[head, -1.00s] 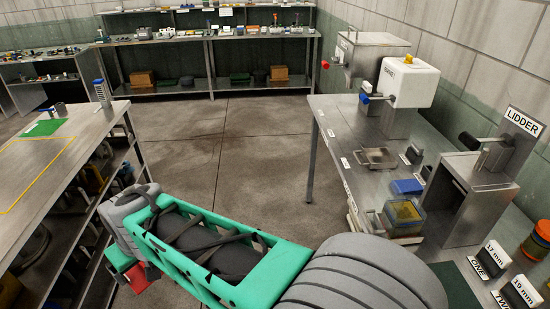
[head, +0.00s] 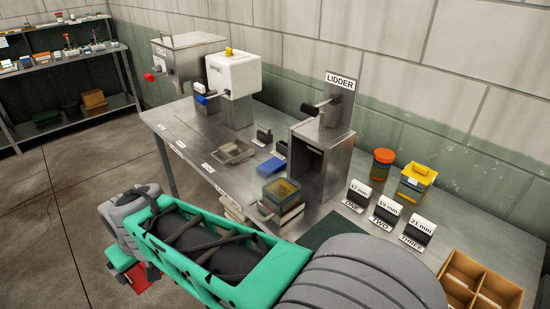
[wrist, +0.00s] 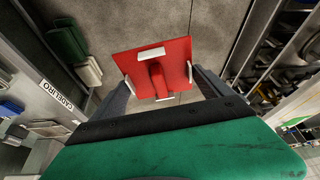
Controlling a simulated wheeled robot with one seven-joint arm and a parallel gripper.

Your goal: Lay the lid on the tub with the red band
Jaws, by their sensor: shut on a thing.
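A square red lid (wrist: 150,62) with white clips along its edges and a raised red grip in its middle is held between the fingers of my gripper (wrist: 160,82) in the wrist view. In the head view the red lid (head: 137,277) shows partly at the lower left, beside my gripper (head: 122,262), clear of any bench. A see-through tub with a yellowish inside (head: 282,190) stands on the bench before the lidder (head: 324,150). A yellow-topped tub (head: 415,182) stands farther right. I cannot make out a red band on either.
A metal tray (head: 234,151) and a blue item (head: 271,166) lie left of the lidder. Open floor (head: 60,215) is at left.

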